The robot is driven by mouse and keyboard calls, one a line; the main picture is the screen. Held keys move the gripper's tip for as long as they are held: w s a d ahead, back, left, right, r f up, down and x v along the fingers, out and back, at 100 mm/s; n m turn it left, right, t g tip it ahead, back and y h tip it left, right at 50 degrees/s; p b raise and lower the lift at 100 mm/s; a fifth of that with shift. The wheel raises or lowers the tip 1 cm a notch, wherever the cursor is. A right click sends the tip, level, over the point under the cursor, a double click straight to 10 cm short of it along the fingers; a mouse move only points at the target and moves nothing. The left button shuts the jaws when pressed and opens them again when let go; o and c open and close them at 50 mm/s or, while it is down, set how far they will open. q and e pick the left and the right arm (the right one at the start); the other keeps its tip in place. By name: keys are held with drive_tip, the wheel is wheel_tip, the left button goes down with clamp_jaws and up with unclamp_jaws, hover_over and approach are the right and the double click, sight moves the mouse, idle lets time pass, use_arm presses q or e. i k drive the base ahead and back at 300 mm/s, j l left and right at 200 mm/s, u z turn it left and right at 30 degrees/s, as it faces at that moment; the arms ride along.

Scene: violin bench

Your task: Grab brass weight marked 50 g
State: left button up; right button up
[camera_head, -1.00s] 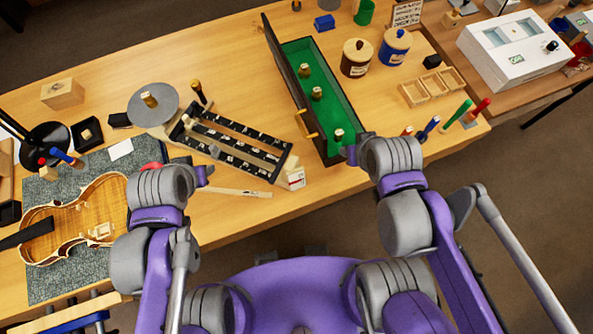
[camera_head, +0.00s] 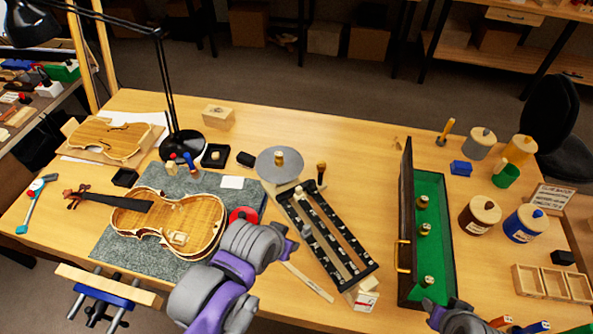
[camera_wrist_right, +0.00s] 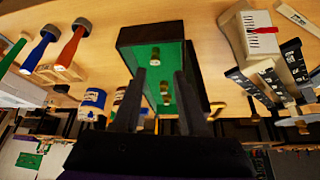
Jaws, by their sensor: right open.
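Three small brass weights stand in a row on the green lining of an open dark case (camera_head: 440,258): a far one (camera_head: 423,202), a middle one (camera_head: 425,229) and a near one (camera_head: 429,282). Their markings are too small to read, so I cannot tell which is 50 g. My right gripper (camera_head: 429,306) is at the near end of the case. In the right wrist view its two dark fingers (camera_wrist_right: 158,90) are apart and empty, with the case and two weights (camera_wrist_right: 155,56) (camera_wrist_right: 165,92) beyond them. My left gripper (camera_head: 292,241) is beside the violin; its fingers are unclear.
A black slotted rack (camera_head: 325,235) lies left of the case, with a round grey plate (camera_head: 279,164) behind it. A violin (camera_head: 180,222) lies on a grey mat. Lidded jars (camera_head: 480,215) and a wooden divided tray (camera_head: 552,282) stand right of the case.

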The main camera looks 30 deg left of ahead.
sight(279, 154)
drive_tip(key=k+j, duration=0.25)
drive_tip(key=k+j+u, duration=0.15)
drive_tip(key=j, duration=0.25)
drive_tip(key=j+u, duration=0.1)
drive_tip(key=j, duration=0.5)
drive_tip(key=i+j+u, duration=0.15)
drive_tip(key=j, duration=0.4)
drive_tip(key=k+j, duration=0.05)
